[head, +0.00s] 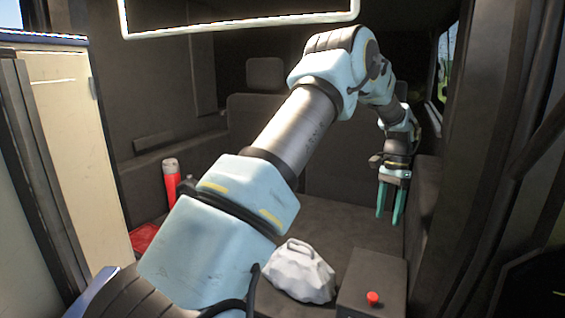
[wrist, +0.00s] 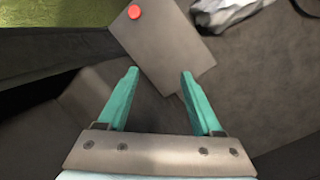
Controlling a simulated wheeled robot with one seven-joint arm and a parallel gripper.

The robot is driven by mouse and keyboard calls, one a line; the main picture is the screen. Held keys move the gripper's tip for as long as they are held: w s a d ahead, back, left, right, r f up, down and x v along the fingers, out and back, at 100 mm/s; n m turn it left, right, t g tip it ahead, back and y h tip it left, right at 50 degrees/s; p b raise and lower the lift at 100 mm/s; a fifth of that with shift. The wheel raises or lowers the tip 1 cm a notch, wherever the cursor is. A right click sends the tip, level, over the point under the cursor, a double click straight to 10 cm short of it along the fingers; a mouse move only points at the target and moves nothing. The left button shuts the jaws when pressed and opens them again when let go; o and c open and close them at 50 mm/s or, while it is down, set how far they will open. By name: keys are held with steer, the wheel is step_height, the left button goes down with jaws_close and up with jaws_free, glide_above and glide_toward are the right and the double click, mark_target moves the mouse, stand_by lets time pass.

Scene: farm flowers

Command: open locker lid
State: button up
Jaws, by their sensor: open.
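The locker lid (head: 372,272) looks like a flat dark grey panel with a red knob (head: 373,298) near its front edge, at the bottom right of the head view. It lies closed, as far as I can tell. In the wrist view the lid (wrist: 165,40) is a grey tilted rectangle, with the red knob (wrist: 134,12) at its far left corner. My gripper (head: 387,218) points down, behind and above the lid. Its two green fingers are apart and empty, and in the wrist view the gripper (wrist: 159,72) overlaps the lid's near part. It appears clear of the knob.
A crumpled whitish bag (head: 300,274) lies left of the lid and also shows in the wrist view (wrist: 228,14). A red cylinder (head: 170,178) stands at the left wall near a red object (head: 144,238). A dark side wall (head: 423,195) is close right of my gripper.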

steer(key=b, duration=0.4)
glide_toward(372, 295)
step_height(372, 295, up, 2)
steer(key=w+d, duration=0.2)
steer(key=w, duration=0.1)
steer(key=shift+t+h, duration=0.3)
steer(key=shift+t, duration=0.4)
steer(key=s+f+b, duration=0.1)
steer(key=f+b, duration=0.1)
steer(key=s+a+f+b, duration=0.1)
steer(key=s+f+b, duration=0.1)
steer(key=f+b, duration=0.1)
steer(key=s+a+f+b, duration=0.1)
steer(key=f+b, duration=0.1)
steer(key=b, duration=0.1)
steer(key=shift+s+a+f, duration=0.2)
steer(key=shift+s+f, duration=0.05)
steer(key=shift+s, duration=0.1)
steer(key=b, duration=0.1)
steer(key=f+b, duration=0.1)
steer(key=f+t+b, duration=0.1)
steer(key=shift+s+a+h, duration=0.25)
steer(key=shift+s+h, duration=0.05)
steer(key=shift+s, duration=0.05)
